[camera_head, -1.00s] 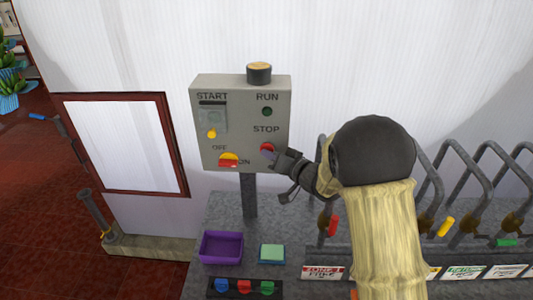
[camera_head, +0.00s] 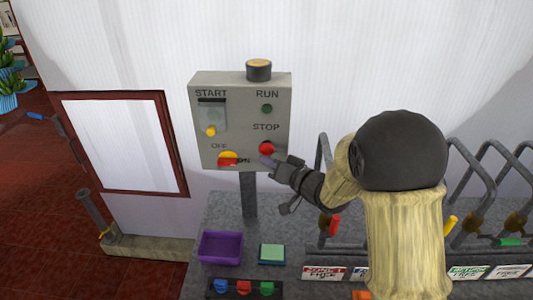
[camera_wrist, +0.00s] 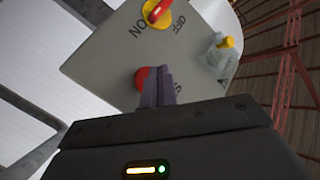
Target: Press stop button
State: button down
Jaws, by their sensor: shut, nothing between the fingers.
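The red STOP button (camera_head: 266,149) is on the front of a grey control box (camera_head: 240,122), below the STOP label. My gripper (camera_head: 266,161) is shut and empty. Its purple-grey fingertips are just below the button in the head view, and the button's face shows. In the wrist view the closed fingers (camera_wrist: 157,72) overlap one side of the red button (camera_wrist: 141,77). I cannot tell whether they touch it. A dark green RUN light (camera_head: 267,108) sits above the STOP label.
A yellow START control (camera_head: 211,131) under a clear cover and a red-yellow OFF/ON switch (camera_head: 228,158) share the box. Bent grey pipes (camera_head: 468,190) stand at right.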

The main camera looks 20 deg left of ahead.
jog(key=shift+s+d, duration=0.25)
jog(key=shift+s, duration=0.85)
